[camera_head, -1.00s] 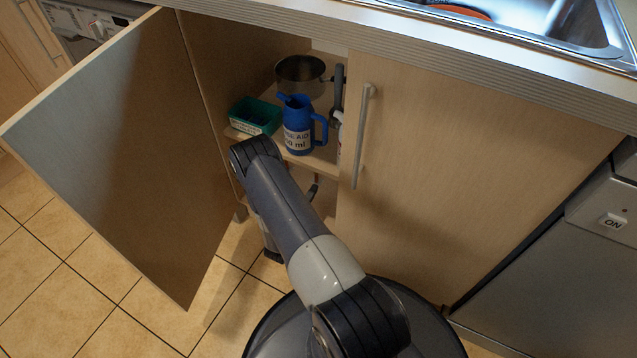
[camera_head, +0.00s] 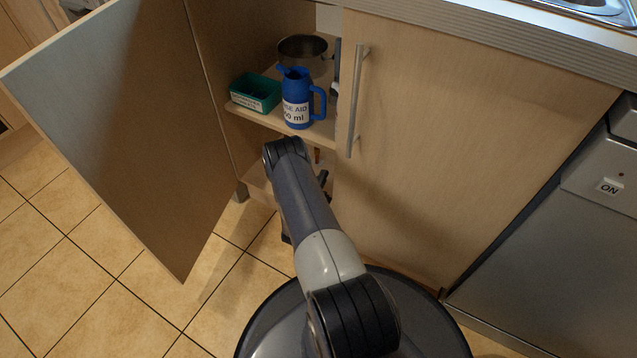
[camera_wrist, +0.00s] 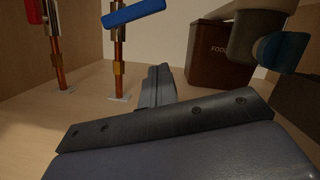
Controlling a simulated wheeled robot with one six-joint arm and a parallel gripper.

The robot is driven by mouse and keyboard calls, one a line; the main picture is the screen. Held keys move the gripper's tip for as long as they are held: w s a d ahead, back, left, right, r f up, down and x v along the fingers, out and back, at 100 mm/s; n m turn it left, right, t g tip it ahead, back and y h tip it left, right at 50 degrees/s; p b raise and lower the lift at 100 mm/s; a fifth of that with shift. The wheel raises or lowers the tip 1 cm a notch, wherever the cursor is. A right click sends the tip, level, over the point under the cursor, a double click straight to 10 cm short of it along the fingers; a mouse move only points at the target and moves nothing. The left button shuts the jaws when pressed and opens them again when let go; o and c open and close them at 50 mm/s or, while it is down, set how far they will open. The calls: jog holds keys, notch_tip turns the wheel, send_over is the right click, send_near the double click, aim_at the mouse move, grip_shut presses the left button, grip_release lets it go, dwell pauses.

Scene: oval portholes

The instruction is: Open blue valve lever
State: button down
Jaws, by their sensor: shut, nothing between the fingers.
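The blue valve lever (camera_wrist: 135,14) shows at the top of the wrist view. It lies crosswise to a vertical copper pipe (camera_wrist: 118,50) with brass fittings and slants up slightly to the right. My gripper (camera_wrist: 158,72) is shut and empty, pointing forward into the cabinet. It appears below and to the right of the lever, apart from it in the picture. In the head view the lever is not visible; my arm and the shelf hide much of the lower cabinet.
A second pipe (camera_wrist: 58,55) with a red lever (camera_wrist: 33,10) stands left. A brown FOOD bin (camera_wrist: 220,55) and grey drain pipework (camera_wrist: 247,30) are right. The open door (camera_head: 110,130) flanks my arm; a shelf above holds a blue jug (camera_head: 297,98) and green box (camera_head: 255,93).

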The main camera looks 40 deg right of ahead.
jog(key=w+d+r+b, duration=0.2)
jog(key=w+d+r, duration=0.2)
jog(key=r, duration=0.1)
jog(key=shift+d, duration=0.2)
dwell(0.5)
jog(key=shift+r+n+t+y+p, duration=0.3)
jog(key=shift+n, duration=0.8)
